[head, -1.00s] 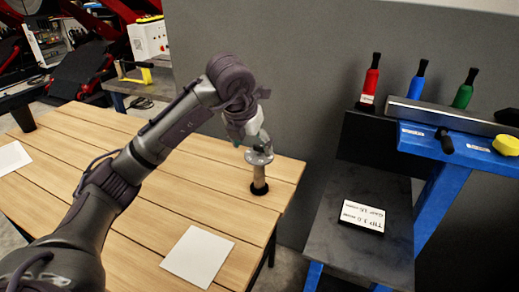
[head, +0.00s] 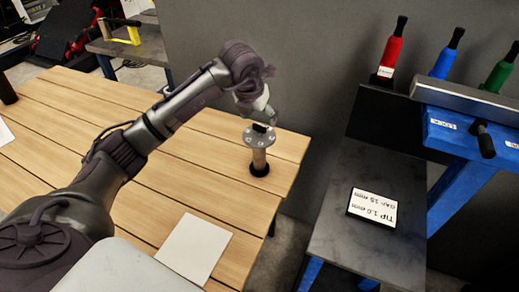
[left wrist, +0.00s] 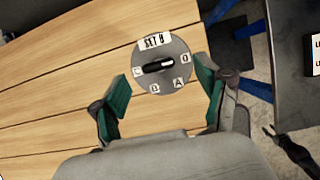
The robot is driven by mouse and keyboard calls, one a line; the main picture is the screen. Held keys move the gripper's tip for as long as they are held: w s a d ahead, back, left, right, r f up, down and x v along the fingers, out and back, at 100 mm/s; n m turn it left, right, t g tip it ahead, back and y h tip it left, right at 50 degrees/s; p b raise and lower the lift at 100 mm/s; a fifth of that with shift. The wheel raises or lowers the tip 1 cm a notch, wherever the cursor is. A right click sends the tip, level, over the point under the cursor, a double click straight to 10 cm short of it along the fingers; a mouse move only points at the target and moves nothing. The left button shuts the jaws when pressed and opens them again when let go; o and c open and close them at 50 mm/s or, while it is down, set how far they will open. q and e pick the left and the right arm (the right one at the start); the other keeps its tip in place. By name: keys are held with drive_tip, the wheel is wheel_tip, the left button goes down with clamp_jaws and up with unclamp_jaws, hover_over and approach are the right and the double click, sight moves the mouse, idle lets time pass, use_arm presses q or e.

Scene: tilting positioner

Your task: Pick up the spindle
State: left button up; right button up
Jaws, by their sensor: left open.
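The spindle (head: 258,157) stands upright on the wooden table near its right corner. It has a tan stem, a dark foot and a grey round flange with letter labels and a black knob on top. In the left wrist view the flange (left wrist: 175,55) is seen from above, with a "SET" label. My left gripper (left wrist: 165,98) is open, its green-padded fingers apart, and the flange shows between and beyond them. In the head view the left gripper (head: 246,106) is just behind and above the flange, its fingers partly hidden. My right gripper does not show.
The wooden table (head: 110,105) has free room and a white sheet (head: 195,247). Red (head: 389,57), blue (head: 443,64) and green (head: 498,74) bottles stand behind a blue frame (head: 450,190).

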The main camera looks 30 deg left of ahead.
sight(259, 125)
use_arm(q)
drive_tip(key=shift+w+a+f+p, duration=0.1)
drive_tip(key=shift+w+f+p, duration=0.05)
drive_tip(key=shift+f+p, duration=0.45)
drive_tip(key=p+x, duration=0.1)
drive_tip(key=x, duration=0.2)
drive_tip(key=shift+a+f, duration=0.1)
drive_tip(key=shift+f, duration=0.2)
drive_tip(key=shift+w+f, duration=0.1)
drive_tip(key=shift+f, duration=0.2)
clamp_jaws()
drive_tip(key=shift+w+r, duration=0.1)
drive_tip(key=shift+r, duration=0.05)
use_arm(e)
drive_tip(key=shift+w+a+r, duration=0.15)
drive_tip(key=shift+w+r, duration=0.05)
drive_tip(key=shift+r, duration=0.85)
